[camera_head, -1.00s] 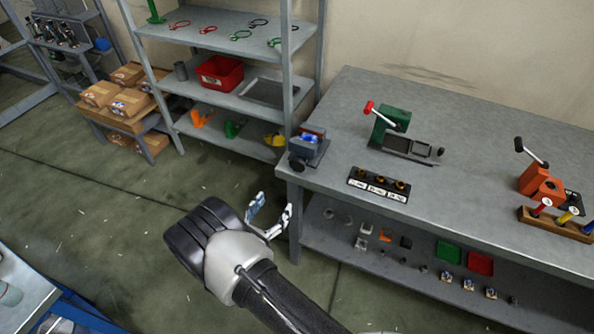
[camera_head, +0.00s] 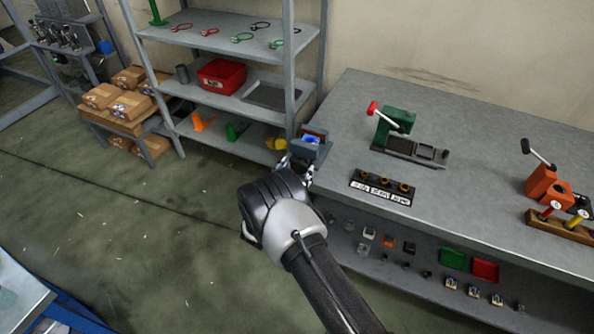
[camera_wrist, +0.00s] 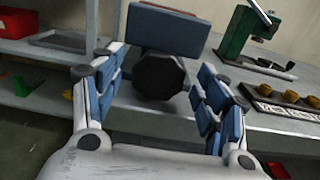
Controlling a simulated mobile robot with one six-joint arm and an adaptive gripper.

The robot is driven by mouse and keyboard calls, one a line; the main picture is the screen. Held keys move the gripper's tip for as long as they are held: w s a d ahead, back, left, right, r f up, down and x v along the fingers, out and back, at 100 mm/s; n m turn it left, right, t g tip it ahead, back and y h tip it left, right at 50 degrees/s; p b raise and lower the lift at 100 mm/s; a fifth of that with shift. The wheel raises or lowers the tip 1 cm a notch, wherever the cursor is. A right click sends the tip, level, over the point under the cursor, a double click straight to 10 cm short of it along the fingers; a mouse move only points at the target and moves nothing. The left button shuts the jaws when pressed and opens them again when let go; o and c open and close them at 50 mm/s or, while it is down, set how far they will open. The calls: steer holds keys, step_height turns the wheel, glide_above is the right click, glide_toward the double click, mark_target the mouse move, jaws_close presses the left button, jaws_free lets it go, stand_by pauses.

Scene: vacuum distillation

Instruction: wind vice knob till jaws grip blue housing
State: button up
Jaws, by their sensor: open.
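The vice (camera_head: 311,143) is a grey block at the left end of the workbench, with the blue housing (camera_head: 313,140) showing in its top. My gripper (camera_wrist: 160,98) is open, with one blue-padded finger on each side of the knob. I cannot tell whether the pads touch it. In the head view my gripper (camera_head: 295,165) is at the vice's front and hides the knob.
The workbench (camera_head: 345,150) carries a green lever press (camera_head: 396,122), a black block with several brass pieces (camera_head: 382,187) and an orange tool (camera_head: 543,182). A shelf rack (camera_head: 240,90) with a red bin (camera_head: 221,76) stands behind left.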

steer(key=shift+w+d, duration=0.15)
steer(key=shift+w, duration=0.25)
steer(key=shift+c, duration=0.2)
steer(key=c, duration=1)
steer(key=shift+f+m+b, duration=0.15)
steer(key=shift+m+b, duration=0.45)
steer(key=shift+d+m+b, duration=0.1)
steer(key=shift+m+b, duration=0.4)
steer(key=shift+m, duration=0.4)
steer(key=o, duration=1)
steer(key=shift+o, duration=0.2)
